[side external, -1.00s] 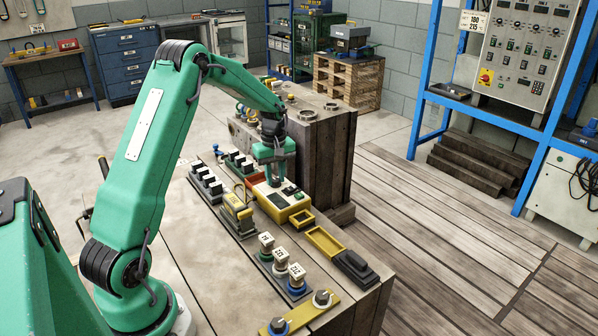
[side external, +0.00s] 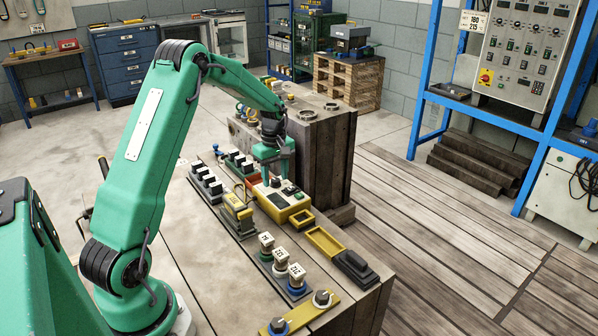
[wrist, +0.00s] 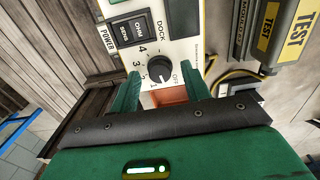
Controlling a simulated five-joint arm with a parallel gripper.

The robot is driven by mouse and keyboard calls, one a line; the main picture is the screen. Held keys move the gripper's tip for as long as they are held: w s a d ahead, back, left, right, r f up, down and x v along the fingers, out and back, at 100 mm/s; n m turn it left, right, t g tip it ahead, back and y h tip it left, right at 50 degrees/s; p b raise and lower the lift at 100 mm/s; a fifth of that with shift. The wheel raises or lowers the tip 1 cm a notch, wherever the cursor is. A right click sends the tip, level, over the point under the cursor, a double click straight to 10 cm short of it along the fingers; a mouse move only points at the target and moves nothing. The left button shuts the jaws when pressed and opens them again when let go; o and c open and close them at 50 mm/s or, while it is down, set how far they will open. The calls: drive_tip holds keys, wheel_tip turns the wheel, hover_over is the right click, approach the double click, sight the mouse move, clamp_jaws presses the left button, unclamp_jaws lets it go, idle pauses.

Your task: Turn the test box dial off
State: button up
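The test box (side external: 297,208) is yellow with a pale top face and stands on the wooden bench. In the wrist view its face (wrist: 185,52) carries a round black dial (wrist: 159,69) with numbers 1 to 4 and OFF printed around it. A pale mark shows on the dial's lower part; I cannot tell exactly which label it points at. My gripper (wrist: 160,80) is open, with one green finger on each side of the dial and small gaps between. In the side view my gripper (side external: 273,178) is low over the box's far end, hiding the dial.
On the box, a black switch block (wrist: 129,31) sits beside the dial. A row of black switches (side external: 207,185), stamped knobs (side external: 281,263) and a yellow tray (side external: 325,243) share the bench.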

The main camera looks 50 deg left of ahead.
sight(276, 181)
idle(0.3)
drive_tip(key=shift+r, duration=3.9)
drive_tip(key=s+d+r+m+t, duration=0.1)
drive_tip(key=s+d+r+m, duration=0.3)
drive_tip(key=d+r, duration=0.25)
drive_tip(key=s+d+r+m+t, duration=0.2)
drive_tip(key=s+d+r+m, duration=0.25)
drive_tip(key=d, duration=0.35)
drive_tip(key=s+d+m+t, duration=0.2)
drive_tip(key=s+d+m, duration=0.7)
drive_tip(key=s, duration=0.5)
drive_tip(key=shift+d+m+t, duration=0.3)
drive_tip(key=shift+m, duration=0.05)
